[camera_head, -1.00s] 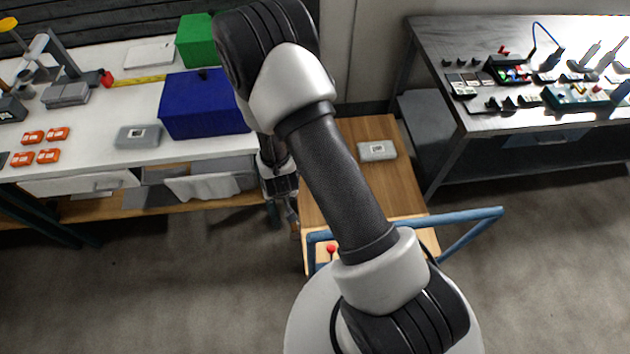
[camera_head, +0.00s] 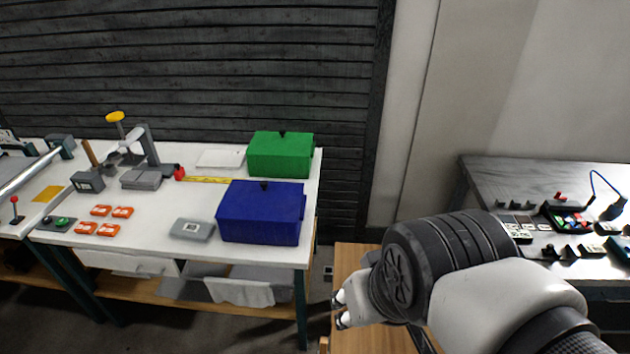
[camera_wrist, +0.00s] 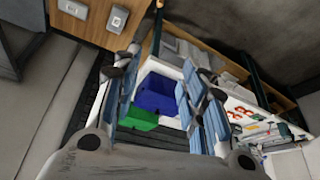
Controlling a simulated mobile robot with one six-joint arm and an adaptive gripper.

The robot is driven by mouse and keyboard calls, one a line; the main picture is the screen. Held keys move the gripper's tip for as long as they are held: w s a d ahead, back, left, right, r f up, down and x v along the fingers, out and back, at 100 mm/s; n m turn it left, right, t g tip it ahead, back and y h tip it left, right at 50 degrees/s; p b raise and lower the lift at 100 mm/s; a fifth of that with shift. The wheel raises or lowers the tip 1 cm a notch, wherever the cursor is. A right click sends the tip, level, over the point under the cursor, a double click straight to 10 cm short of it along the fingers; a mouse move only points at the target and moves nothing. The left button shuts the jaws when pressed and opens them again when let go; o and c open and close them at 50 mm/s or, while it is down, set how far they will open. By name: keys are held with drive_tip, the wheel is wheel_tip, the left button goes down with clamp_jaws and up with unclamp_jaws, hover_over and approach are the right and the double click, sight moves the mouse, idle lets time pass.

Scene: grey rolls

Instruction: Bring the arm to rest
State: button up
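My gripper (camera_wrist: 160,66) shows in the wrist view with its two blue-padded fingers spread apart. It is open, with nothing held between the fingers. The blue box and green box seen through the gap are far beyond it. In the head view, my arm fills the lower right, with its dark joint over the wooden surface. The gripper itself cannot be made out there.
A white workbench (camera_head: 140,200) at left holds a blue box (camera_head: 262,215), a green box (camera_head: 280,155), a grey case (camera_head: 192,229) and orange pieces. A wooden surface (camera_head: 355,262) lies beside it. A grey table (camera_head: 490,180) with small parts stands at right.

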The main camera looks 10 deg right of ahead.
drive_tip(key=shift+s+d+r, duration=0.15)
drive_tip(key=shift+s, duration=0.45)
drive_tip(key=shift+s+d+r, duration=0.1)
drive_tip(key=shift+s+r, duration=0.05)
drive_tip(key=shift+s, duration=0.45)
drive_tip(key=shift+f+b, duration=0.65)
